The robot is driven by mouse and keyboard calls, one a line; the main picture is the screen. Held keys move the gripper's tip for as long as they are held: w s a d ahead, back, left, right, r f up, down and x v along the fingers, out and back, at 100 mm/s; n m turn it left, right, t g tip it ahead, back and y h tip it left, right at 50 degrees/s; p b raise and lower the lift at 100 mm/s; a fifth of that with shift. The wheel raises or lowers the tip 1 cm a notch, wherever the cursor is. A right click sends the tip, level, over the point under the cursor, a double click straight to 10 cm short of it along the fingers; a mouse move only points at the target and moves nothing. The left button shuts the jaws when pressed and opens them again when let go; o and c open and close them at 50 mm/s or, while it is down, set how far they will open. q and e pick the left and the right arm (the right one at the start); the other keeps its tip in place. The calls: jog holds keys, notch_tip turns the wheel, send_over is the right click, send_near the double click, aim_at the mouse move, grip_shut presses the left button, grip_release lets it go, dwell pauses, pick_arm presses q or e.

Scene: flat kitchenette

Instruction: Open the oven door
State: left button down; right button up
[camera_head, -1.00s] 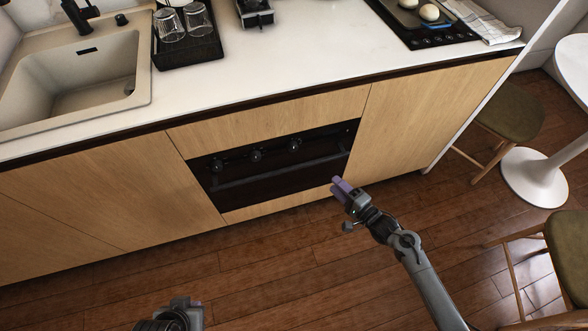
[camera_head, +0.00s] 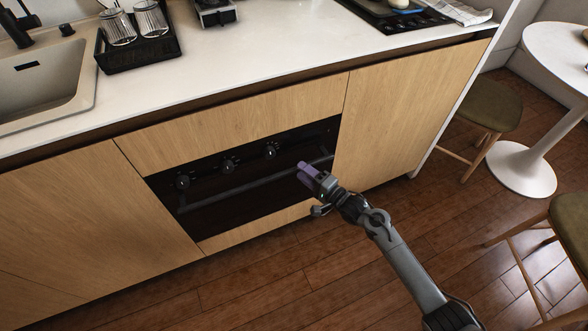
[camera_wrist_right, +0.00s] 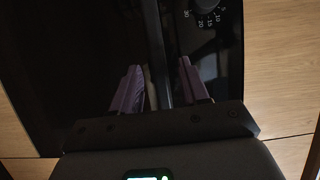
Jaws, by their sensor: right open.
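The black oven (camera_head: 235,190) is built into the wooden cabinet front, with several knobs above a long bar handle (camera_head: 240,188). Its door looks shut. My right gripper (camera_head: 303,167) is in front of the handle's right part. In the right wrist view, my right gripper (camera_wrist_right: 160,85) is open, with purple fingers on either side of the handle bar (camera_wrist_right: 157,50). I cannot tell whether the fingers touch it. A knob with numbers (camera_wrist_right: 208,12) shows at the upper right there. My left gripper is not in view.
White counter (camera_head: 270,50) runs above the oven, with a black tray of glasses (camera_head: 140,50) and a sink (camera_head: 40,85). Stools (camera_head: 485,115) and a white round table (camera_head: 525,165) stand at the right. The wooden floor (camera_head: 290,280) before the oven is clear.

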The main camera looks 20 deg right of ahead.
jog(key=shift+b+x, duration=1.05)
jog(key=shift+x, duration=1.45)
grip_shut()
